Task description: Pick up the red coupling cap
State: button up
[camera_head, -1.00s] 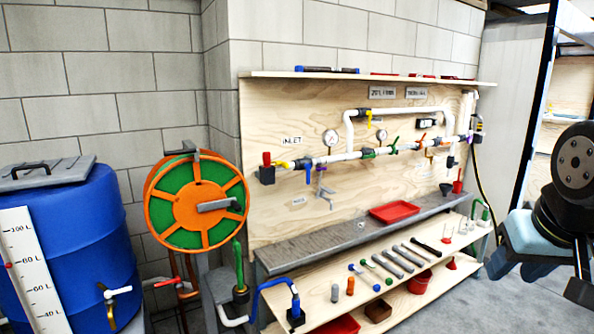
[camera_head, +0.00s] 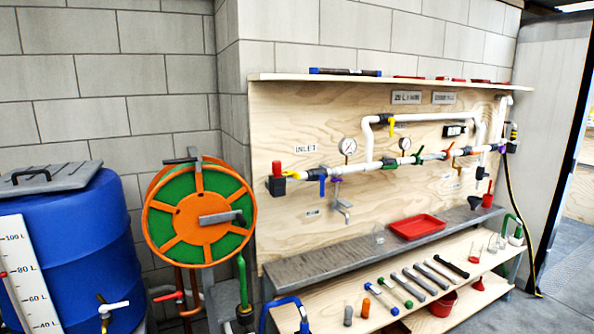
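A red upright piece (camera_head: 277,168) stands at the left, inlet end of the white pipe (camera_head: 308,175), just above a dark block. It may be the coupling cap, but I cannot tell for sure at this size. Other small red items show too: a red cylinder (camera_head: 488,198) at the right end of the metal ledge and a red piece (camera_head: 478,284) on the lower wooden shelf. My gripper is not in view.
A metal ledge (camera_head: 330,258) holds a red tray (camera_head: 417,227). The lower shelf (camera_head: 345,286) carries several dark bars and small fittings. An orange and green hose reel (camera_head: 187,228) and a blue barrel (camera_head: 70,250) stand left. Floor (camera_head: 560,300) is clear at right.

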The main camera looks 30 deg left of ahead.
aim_at(277, 165)
jog(key=i, duration=1.25)
jog(key=u, duration=1.05)
jog(key=i, duration=0.8)
jog(key=u, duration=0.6)
jog(key=k, duration=0.85)
jog(key=u, duration=0.15)
jog(key=i, duration=0.9)
jog(key=z, duration=0.05)
